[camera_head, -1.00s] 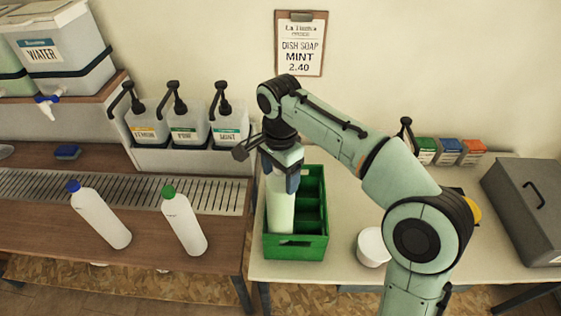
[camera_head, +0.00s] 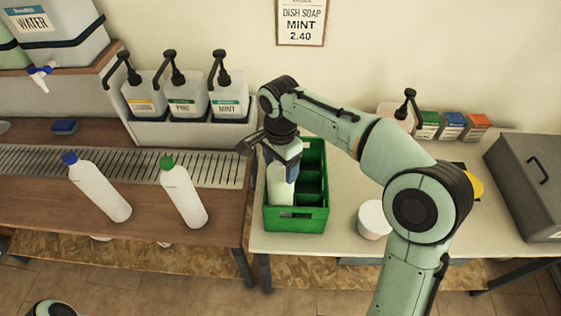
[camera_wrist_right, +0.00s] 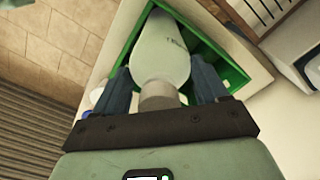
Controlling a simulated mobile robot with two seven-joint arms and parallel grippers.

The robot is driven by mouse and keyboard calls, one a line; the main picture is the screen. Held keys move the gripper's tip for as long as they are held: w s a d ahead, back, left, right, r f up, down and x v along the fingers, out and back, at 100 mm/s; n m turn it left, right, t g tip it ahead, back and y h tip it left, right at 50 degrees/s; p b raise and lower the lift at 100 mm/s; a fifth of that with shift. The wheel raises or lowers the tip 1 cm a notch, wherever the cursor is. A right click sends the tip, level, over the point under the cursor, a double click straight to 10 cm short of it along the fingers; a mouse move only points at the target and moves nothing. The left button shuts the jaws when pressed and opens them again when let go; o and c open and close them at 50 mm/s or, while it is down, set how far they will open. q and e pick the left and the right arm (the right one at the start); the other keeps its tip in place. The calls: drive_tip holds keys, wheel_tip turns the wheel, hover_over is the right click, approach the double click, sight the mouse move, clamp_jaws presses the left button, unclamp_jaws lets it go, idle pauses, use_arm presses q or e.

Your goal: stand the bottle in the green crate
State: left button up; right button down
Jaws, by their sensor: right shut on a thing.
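The white bottle (camera_head: 279,187) is in the left part of the green crate (camera_head: 297,222). It looks close to upright, and its lower end is hidden behind the crate's front wall. I cannot tell whether its base touches the crate floor. My right gripper (camera_head: 283,158) is shut on the bottle's upper part, above the crate. In the right wrist view the bottle (camera_wrist_right: 160,55) points away between the two fingers of my gripper (camera_wrist_right: 163,85), with the green crate (camera_wrist_right: 212,50) around its far end. My left gripper is not in view.
Crate dividers leave empty compartments right of the bottle. A white tub (camera_head: 374,220) stands right of the crate on the pale table (camera_head: 345,190).

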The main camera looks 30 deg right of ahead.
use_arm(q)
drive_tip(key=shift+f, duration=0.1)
use_arm(e)
unclamp_jaws()
wheel_tip(320, 180, up, 12)
drive_tip(key=p, duration=0.3)
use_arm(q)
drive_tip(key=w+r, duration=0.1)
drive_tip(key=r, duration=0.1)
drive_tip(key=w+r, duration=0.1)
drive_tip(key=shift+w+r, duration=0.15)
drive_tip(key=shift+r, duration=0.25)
